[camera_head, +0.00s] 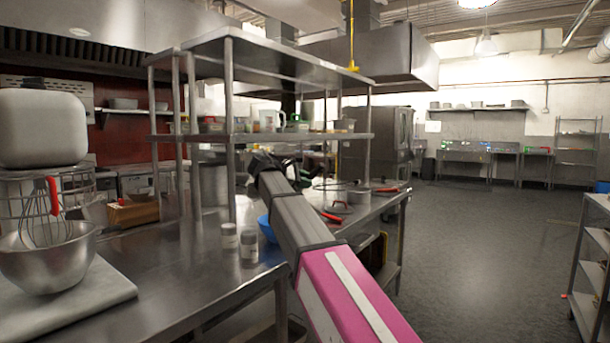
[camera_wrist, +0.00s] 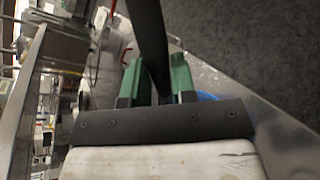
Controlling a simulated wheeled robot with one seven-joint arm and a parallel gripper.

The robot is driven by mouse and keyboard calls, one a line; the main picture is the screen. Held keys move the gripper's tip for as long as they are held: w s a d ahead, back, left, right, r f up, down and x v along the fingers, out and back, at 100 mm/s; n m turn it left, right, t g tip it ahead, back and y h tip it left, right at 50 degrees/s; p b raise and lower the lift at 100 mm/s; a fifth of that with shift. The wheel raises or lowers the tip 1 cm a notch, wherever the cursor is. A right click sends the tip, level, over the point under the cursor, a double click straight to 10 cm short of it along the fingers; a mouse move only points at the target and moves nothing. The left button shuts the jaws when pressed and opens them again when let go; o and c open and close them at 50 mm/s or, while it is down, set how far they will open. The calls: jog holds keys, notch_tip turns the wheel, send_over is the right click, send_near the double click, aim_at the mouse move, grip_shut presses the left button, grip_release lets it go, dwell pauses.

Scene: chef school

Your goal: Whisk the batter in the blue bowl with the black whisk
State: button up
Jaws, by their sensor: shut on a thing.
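The blue bowl (camera_head: 267,229) stands on the steel counter, mostly hidden behind my arm. A small strip of blue, likely the bowl, shows beside the right finger in the wrist view (camera_wrist: 207,97). My gripper (camera_wrist: 157,70) has green fingers closed on a long black handle, which I take for the black whisk (camera_wrist: 148,25). The handle runs up out of the wrist view, and its wire end does not show. In the head view my arm hides the gripper's grasp. The batter is not visible.
Two small jars (camera_head: 229,236) stand left of the blue bowl. A two-tier steel shelf (camera_head: 255,137) rises over the counter. Red-handled pans (camera_head: 338,207) lie right of my arm. The floor (camera_head: 490,240) at right is clear.

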jog(key=shift+f, duration=2.45)
jog(key=shift+a, duration=0.15)
